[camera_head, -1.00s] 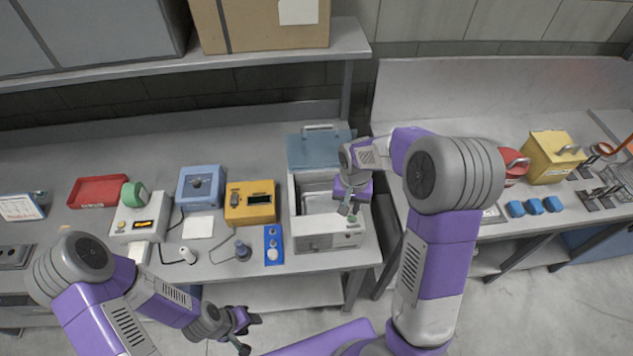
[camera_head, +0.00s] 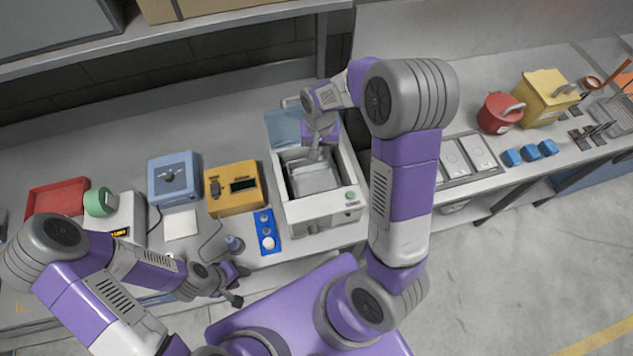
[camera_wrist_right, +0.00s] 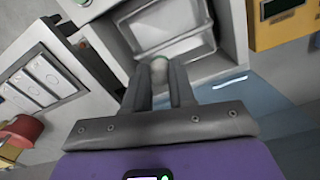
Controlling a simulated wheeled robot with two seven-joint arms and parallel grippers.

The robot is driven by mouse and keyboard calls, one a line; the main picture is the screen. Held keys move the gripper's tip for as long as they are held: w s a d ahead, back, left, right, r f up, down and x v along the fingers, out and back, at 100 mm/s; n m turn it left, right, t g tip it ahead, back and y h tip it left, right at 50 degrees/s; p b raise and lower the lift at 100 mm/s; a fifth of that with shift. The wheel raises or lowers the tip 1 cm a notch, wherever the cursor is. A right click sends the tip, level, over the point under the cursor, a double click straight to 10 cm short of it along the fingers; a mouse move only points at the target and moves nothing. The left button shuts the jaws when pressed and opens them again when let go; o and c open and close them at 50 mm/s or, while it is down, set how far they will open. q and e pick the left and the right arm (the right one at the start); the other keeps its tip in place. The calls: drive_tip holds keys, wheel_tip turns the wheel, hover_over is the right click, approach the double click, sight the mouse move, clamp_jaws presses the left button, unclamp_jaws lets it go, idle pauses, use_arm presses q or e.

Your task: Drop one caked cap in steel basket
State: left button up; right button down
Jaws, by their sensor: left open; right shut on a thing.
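The steel basket (camera_head: 315,180) sits inside the open basin of a white bench unit (camera_head: 300,217); it also shows in the right wrist view (camera_wrist_right: 190,46). My right gripper (camera_head: 316,153) points down over the back part of the basket. In the right wrist view my right gripper (camera_wrist_right: 160,80) is shut on a small pale round cap (camera_wrist_right: 159,66) at its fingertips. Whether the cap touches the basket cannot be told. My left gripper (camera_head: 238,284) is open and empty, low in front of the bench. A blue strip (camera_head: 268,248) holds several small round pieces, left of the unit.
The unit's blue lid (camera_head: 285,127) stands open behind the basin. A yellow box (camera_head: 234,190) and a blue box (camera_head: 174,180) stand left of it. Flat pale plates (camera_head: 453,160), blue blocks (camera_head: 530,152) and a red pot (camera_head: 500,113) are on the right bench.

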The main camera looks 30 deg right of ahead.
drive_tip(key=shift+f+b, duration=0.4)
drive_tip(key=shift+f, duration=0.5)
drive_tip(key=c, duration=0.9)
unclamp_jaws()
drive_tip(key=shift+o, duration=0.2)
drive_tip(key=shift+r, duration=0.1)
wheel_tip(320, 180, up, 8)
drive_tip(key=shift+f, duration=0.25)
